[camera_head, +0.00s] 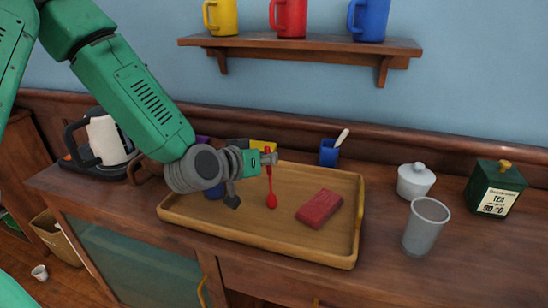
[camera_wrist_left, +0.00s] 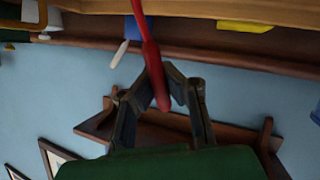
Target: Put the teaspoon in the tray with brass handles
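The red teaspoon (camera_head: 271,199) hangs bowl-down over the wooden tray (camera_head: 285,253), which has a brass-coloured handle at its right end. I cannot tell whether the bowl touches the tray floor. My left gripper (camera_head: 268,159) is shut on the upper handle of the teaspoon. In the left wrist view the red handle (camera_wrist_left: 151,52) runs between the fingertips (camera_wrist_left: 160,88). A red block (camera_head: 319,208) lies in the right part of the tray. My left gripper hides part of the tray's left side. My right gripper is not in view.
A blue cup (camera_head: 328,153) with a pale utensil stands behind the tray. A grey tumbler (camera_head: 425,228), white lidded pot (camera_head: 416,181) and green tea tin (camera_head: 494,189) stand right. A kettle (camera_head: 107,138) stands left. A shelf (camera_head: 300,43) with mugs hangs above.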

